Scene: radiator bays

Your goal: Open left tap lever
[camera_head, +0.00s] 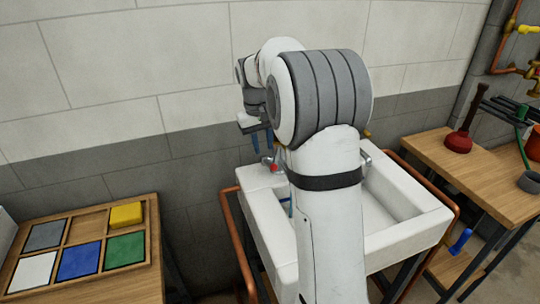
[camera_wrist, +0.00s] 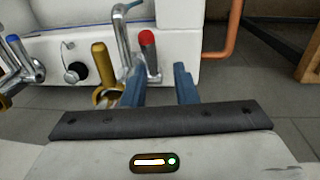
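The red-capped tap lever (camera_wrist: 148,38) stands on a chrome body at the white sink (camera_wrist: 182,65) in the wrist view. In the head view the red lever (camera_head: 272,168) shows at the sink's left rear, just below my gripper (camera_head: 262,142). In the wrist view my gripper (camera_wrist: 161,75) has its two blue fingers apart with nothing between them. The red lever is beyond the fingertips, nearer the left finger. I cannot tell how far off it is. A blue-capped tap (camera_wrist: 14,42) stands at the far left of the wrist view.
A chrome spout (camera_wrist: 121,38) and a brass post (camera_wrist: 102,65) stand left of the red lever. A copper pipe (camera_head: 236,238) runs beside the sink. A tray (camera_head: 72,215) of coloured blocks lies left. A plunger (camera_head: 460,137) stands on the right bench.

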